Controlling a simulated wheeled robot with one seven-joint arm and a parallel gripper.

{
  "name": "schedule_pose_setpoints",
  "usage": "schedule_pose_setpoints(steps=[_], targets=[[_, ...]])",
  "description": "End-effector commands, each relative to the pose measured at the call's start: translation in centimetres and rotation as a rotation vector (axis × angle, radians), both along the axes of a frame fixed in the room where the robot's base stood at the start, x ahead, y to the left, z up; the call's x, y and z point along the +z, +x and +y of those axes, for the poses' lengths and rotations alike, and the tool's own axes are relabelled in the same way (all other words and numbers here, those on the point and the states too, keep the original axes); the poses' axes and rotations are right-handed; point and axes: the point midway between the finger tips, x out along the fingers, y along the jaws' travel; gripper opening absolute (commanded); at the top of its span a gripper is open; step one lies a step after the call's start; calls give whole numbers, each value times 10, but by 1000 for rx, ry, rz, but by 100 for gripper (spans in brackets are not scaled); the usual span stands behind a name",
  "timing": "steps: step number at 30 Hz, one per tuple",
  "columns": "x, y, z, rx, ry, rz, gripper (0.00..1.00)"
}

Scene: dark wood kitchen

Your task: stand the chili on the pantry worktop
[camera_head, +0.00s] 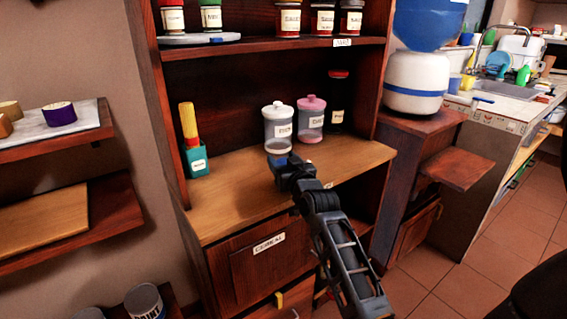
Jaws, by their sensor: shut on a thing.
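A clear jar with a white lid (278,113) and a small label is upright over the pantry worktop (233,203). My gripper (281,160) is at the lower front of this jar and shut on it; the fingertips are mostly hidden by my wrist. The label is too small to read surely, so I cannot tell whether this is the chili. The jar's base is partly covered, and I cannot tell whether it touches the worktop. A similar jar with a pink lid (311,121) stands just to its right.
A dark jar with a red lid (337,102) stands behind at the right. Several jars (290,19) stand on the shelf above (260,45). The worktop's left front is clear.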

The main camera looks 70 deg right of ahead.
Motion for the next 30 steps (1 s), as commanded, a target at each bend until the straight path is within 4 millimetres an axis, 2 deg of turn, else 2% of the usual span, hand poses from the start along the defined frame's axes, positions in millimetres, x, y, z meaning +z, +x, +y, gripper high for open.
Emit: schedule_pose_setpoints(steps=[11,12,20,30], targets=[[-5,0,0,0,-1,-1,18],[-5,0,0,0,-1,-1,60],[-4,0,0,0,-1,-1,83],[1,-1,1,0,0,0,83]])
